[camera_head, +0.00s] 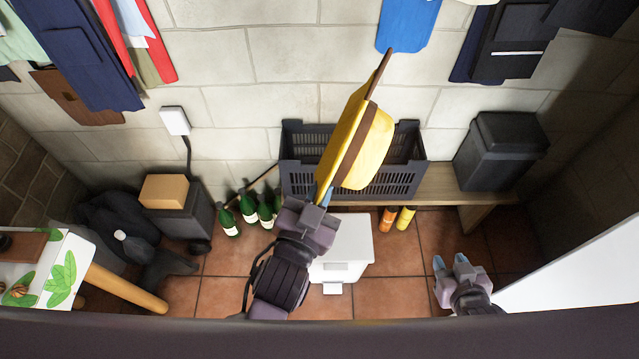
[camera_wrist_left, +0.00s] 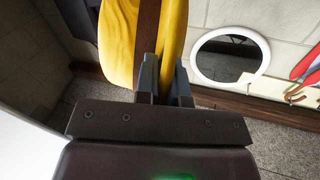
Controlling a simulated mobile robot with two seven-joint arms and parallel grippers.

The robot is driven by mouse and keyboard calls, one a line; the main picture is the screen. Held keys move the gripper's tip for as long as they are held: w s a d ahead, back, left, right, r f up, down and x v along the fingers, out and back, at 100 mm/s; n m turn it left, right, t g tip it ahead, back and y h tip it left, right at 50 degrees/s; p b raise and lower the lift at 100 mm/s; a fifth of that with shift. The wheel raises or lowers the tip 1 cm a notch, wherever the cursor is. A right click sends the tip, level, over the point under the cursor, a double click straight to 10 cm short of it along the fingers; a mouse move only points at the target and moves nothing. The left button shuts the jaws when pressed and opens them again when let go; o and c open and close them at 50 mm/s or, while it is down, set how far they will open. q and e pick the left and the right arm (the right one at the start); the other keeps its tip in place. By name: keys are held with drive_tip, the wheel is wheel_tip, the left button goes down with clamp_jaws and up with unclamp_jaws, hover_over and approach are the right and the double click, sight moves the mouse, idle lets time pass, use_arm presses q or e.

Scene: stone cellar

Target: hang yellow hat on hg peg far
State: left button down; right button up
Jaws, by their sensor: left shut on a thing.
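The yellow hat (camera_head: 364,150) with a brown band is held up in front of the stone wall, its brim edge-on and tilted. My left gripper (camera_head: 322,198) is shut on the lower edge of the brim. In the left wrist view the hat (camera_wrist_left: 119,40) fills the upper middle, between and beyond my left fingers (camera_wrist_left: 165,85). My right gripper (camera_head: 450,262) is low at the right, empty, with its fingertips apart.
A dark crate (camera_head: 300,178) stands on a wooden bench (camera_head: 450,186) behind the hat. Green bottles (camera_head: 229,221) and a white box (camera_head: 352,240) are on the tiled floor. Clothes (camera_head: 85,55) hang at upper left. A round white-framed mirror (camera_wrist_left: 197,62) is beside the pegs.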

drive_tip(key=shift+s+f, duration=0.15)
drive_tip(key=shift+s, duration=0.1)
use_arm(q)
drive_tip(key=w+a+r+n+y, duration=0.1)
drive_tip(key=w+a+y, duration=0.1)
drive_tip(key=a, duration=0.5)
drive_tip(key=w+a+r+n+y, duration=0.1)
drive_tip(key=w+a+r+y, duration=0.1)
drive_tip(key=a, duration=0.5)
drive_tip(key=w+a+r+n+t+y, duration=0.1)
drive_tip(key=w+a+r+n+y, duration=0.1)
drive_tip(key=w+a, duration=0.2)
drive_tip(key=a, duration=0.3)
drive_tip(key=shift+w, duration=0.35)
